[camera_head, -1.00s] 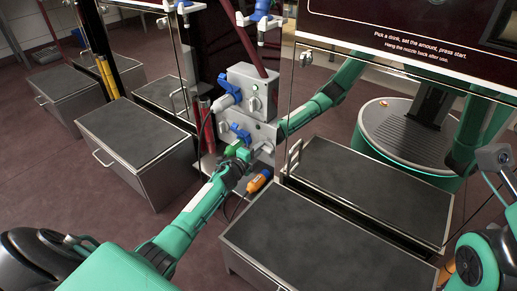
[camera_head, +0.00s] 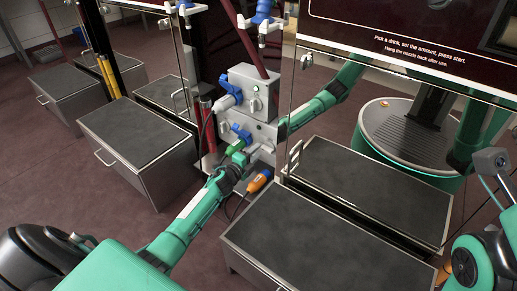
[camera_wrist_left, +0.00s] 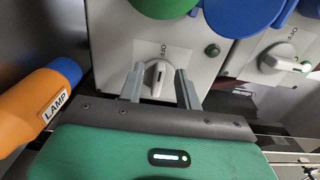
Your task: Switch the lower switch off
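A grey lower switch box (camera_head: 264,132) is mounted under a similar upper box (camera_head: 240,74) in the head view. My left gripper (camera_head: 250,152) is at the lower box's front, and its fingers hide part of it. In the left wrist view a white rotary knob (camera_wrist_left: 157,76) sits on a grey panel with "OFF" printed above it. My left gripper (camera_wrist_left: 160,88) is open, with one finger on either side of this knob and visible gaps beside it. The knob's handle stands nearly upright, slightly tilted.
A second knob (camera_wrist_left: 284,58) with an "OFF" label is to the right in the wrist view. An orange plug marked LAMP (camera_wrist_left: 38,108) is close on the left. A green connector (camera_head: 234,147) is just beside my left gripper. A dark-topped cabinet (camera_head: 330,235) stands at the front right.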

